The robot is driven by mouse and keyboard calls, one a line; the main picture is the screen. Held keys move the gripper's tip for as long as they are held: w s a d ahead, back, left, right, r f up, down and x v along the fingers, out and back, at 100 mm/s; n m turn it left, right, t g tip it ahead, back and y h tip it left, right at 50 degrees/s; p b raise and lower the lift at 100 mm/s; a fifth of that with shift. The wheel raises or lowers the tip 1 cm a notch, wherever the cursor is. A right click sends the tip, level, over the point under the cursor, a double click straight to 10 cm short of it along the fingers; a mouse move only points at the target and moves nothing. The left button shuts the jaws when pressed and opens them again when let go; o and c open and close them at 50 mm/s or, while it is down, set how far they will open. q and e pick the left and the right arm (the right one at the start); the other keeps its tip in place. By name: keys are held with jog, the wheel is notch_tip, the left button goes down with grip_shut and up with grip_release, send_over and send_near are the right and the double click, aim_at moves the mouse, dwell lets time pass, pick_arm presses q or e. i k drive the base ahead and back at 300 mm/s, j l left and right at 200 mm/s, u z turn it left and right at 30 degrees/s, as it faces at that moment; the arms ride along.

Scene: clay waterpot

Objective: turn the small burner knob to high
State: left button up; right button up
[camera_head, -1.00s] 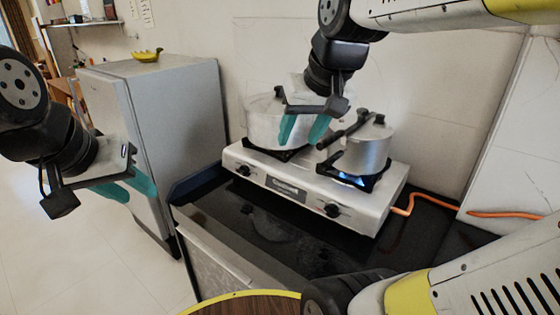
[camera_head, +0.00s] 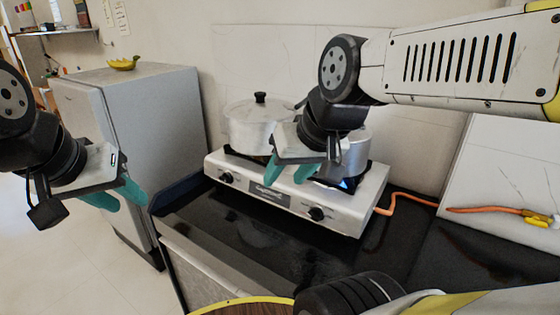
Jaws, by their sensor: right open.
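A white two-burner stove (camera_head: 345,210) stands on the dark counter. Its right black knob (camera_head: 316,214) is on the front face, below the burner with a blue flame (camera_head: 345,184). Its left black knob (camera_head: 227,178) is below the other burner. Which is the small burner I cannot tell for sure. My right gripper (camera_head: 288,168) is open and empty, with teal fingertips above the front of the stove, between the two knobs and apart from both. My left gripper (camera_head: 122,197) is open and empty at the left, over the floor beside the fridge.
A lidded pot (camera_head: 258,125) sits on the left burner. A cooker (camera_head: 356,155) on the right burner is partly hidden by my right gripper. An orange gas hose (camera_head: 405,198) runs right. The black counter (camera_head: 235,225) before the stove is clear. A grey fridge (camera_head: 160,120) stands left.

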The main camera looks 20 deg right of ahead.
aim_at(316, 215)
jog(key=z, duration=0.8)
